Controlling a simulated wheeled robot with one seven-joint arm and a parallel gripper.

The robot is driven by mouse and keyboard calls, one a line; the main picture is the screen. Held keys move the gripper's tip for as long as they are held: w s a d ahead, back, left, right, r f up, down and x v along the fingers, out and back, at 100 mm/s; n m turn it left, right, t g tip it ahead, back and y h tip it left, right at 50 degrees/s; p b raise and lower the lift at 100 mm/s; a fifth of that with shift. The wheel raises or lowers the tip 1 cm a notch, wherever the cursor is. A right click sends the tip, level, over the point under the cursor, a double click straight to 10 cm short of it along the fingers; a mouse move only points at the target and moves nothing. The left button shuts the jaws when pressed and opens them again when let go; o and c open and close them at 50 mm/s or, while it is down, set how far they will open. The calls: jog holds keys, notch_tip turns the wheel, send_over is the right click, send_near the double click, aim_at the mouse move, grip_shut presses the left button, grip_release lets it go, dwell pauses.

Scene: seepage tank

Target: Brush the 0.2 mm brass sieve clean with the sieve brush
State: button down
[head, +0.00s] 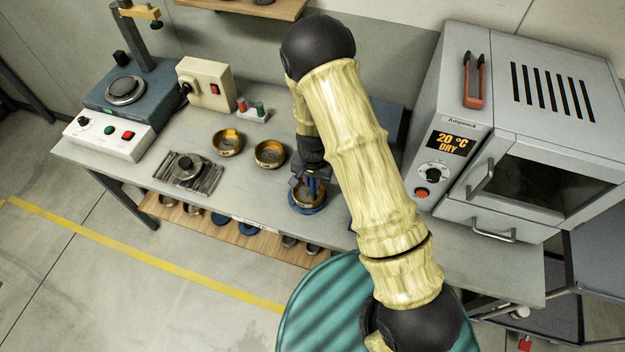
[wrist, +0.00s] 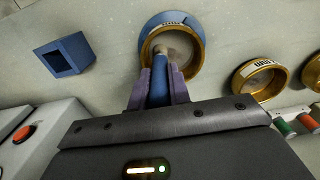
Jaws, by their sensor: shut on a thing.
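A brass sieve (head: 308,198) sits on a blue round base on the bench; in the wrist view its brass rim (wrist: 198,57) and the blue base (wrist: 160,20) show. My gripper (head: 313,177) is directly above it, shut on the blue handle of the sieve brush (wrist: 159,78). The purple fingers (wrist: 159,92) clasp the handle from both sides. The brush's lower end points into the sieve; whether its bristles touch the mesh I cannot tell. The mesh size marking on this sieve is not readable.
Two brass sieves (head: 228,142) (head: 270,154) stand left of my gripper. A hollow blue square holder (wrist: 65,57) stands across from them. The grey oven (head: 500,130) bounds the right side. A slatted metal stand (head: 187,172) is left; lower shelf sieves sit below the bench.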

jog(key=shift+w+a, duration=0.1)
jog(key=shift+a, duration=0.05)
jog(key=shift+w+a+p, duration=0.3)
jog(key=shift+w+a, duration=0.35)
jog(key=shift+a, duration=0.1)
jog(key=shift+w, duration=0.15)
jog(key=shift+w+a, duration=0.65)
jog(key=shift+a, duration=0.2)
jog(key=shift+d, duration=0.1)
jog(key=shift+s+d, duration=0.8)
jog(key=shift+s+d, duration=0.8)
jog(key=shift+d, duration=0.1)
